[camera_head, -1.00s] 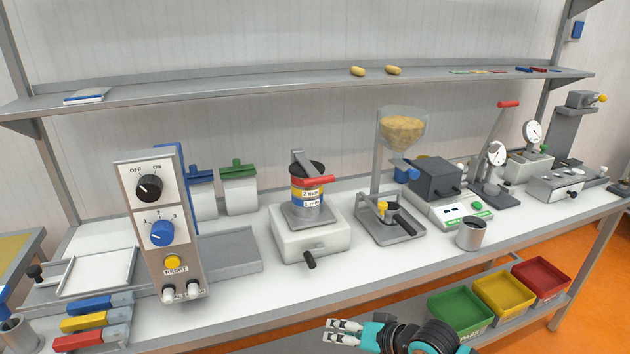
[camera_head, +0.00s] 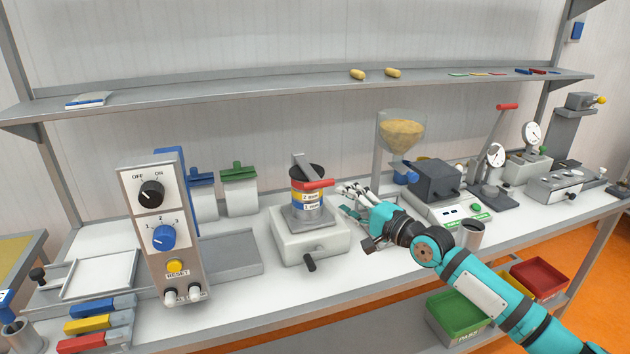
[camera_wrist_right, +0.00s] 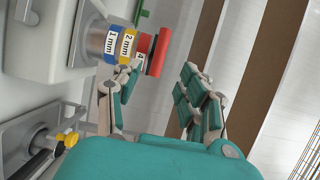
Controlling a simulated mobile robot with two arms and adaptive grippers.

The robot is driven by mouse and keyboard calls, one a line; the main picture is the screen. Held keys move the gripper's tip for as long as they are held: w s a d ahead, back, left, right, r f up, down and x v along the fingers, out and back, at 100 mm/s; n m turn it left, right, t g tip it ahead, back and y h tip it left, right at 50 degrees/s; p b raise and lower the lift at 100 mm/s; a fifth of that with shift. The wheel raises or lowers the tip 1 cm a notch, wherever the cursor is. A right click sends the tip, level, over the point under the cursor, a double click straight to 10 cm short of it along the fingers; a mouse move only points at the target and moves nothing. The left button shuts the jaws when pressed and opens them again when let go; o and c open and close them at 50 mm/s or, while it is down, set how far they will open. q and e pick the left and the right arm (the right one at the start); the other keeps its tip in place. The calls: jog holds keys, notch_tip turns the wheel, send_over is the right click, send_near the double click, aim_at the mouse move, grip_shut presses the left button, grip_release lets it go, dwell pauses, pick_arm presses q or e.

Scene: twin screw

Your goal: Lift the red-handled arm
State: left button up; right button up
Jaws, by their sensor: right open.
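The red-handled arm is a grey bar hinged above a sieve stack (camera_head: 308,206). The handle's exact distance from the fingertips is hard to tell. My left gripper is out of view.
The stack stands on a white shaker base (camera_head: 312,245) with a black knob in front. A control box (camera_head: 165,235) stands to the left. A hopper (camera_head: 401,133) is behind my right arm. Another red-handled lever (camera_head: 507,106) stands further right. A long shelf (camera_head: 250,91) runs above.

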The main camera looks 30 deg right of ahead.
aim_at(321, 187)
jog(key=w, duration=0.3)
jog(key=w+a, duration=0.1)
jog(key=w, duration=0.3)
jog(key=w+a, duration=0.1)
jog(key=w, duration=0.3)
jog(key=shift+w+p, duration=0.2)
jog(key=shift+p, duration=0.15)
grip_shut()
